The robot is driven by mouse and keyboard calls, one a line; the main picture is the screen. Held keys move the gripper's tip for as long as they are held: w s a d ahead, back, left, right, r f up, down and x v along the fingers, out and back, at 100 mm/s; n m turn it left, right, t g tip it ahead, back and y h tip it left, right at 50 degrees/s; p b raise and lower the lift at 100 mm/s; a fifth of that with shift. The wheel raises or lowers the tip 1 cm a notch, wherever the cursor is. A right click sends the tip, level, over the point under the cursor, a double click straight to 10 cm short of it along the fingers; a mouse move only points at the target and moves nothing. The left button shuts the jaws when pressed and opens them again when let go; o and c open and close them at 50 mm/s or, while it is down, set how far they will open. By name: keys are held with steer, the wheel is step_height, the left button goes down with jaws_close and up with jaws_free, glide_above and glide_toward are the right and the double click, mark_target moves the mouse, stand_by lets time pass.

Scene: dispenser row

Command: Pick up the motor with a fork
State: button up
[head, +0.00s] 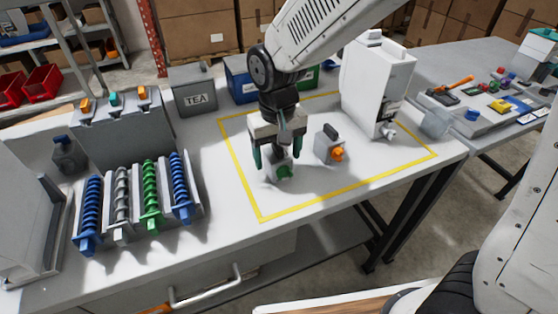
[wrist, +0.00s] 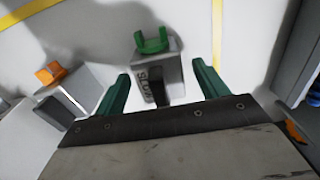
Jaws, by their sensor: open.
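A small grey motor (head: 279,163) with a green two-pronged fork (wrist: 153,42) stands inside the yellow outline on the table. In the wrist view its grey box (wrist: 172,68) carries dark lettering that looks like "SLOW". A second grey motor (head: 327,145) with an orange coupling (wrist: 50,73) stands to its right in the head view and to its left in the wrist view. My gripper (head: 277,163) points down over the green-forked motor, with its green fingers (wrist: 160,72) open on either side of it. I cannot tell whether the fingers touch it.
A white dispenser (head: 375,85) stands at the right rear of the yellow outline (head: 350,178). A rack with several coloured spirals (head: 150,190) is at the left. A grey TEA bin (head: 194,95) stands behind. Free table lies in front of the motors.

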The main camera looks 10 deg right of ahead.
mark_target(276, 147)
steer(key=c, duration=1.3)
steer(key=shift+r, duration=0.1)
steer(key=shift+r, duration=0.4)
steer(key=r, duration=0.2)
steer(key=shift+s+a+r, duration=0.15)
steer(key=shift+s+r, duration=0.2)
steer(key=shift+r, duration=0.05)
steer(key=s+a, duration=0.1)
steer(key=s, duration=0.4)
steer(key=s+a+r, duration=0.1)
steer(key=s, duration=0.3)
steer(key=s+a, duration=0.2)
steer(key=s, duration=0.3)
steer(key=shift+s+a+r, duration=0.1)
steer(key=shift+s+r, duration=0.05)
steer(key=shift+s, duration=0.2)
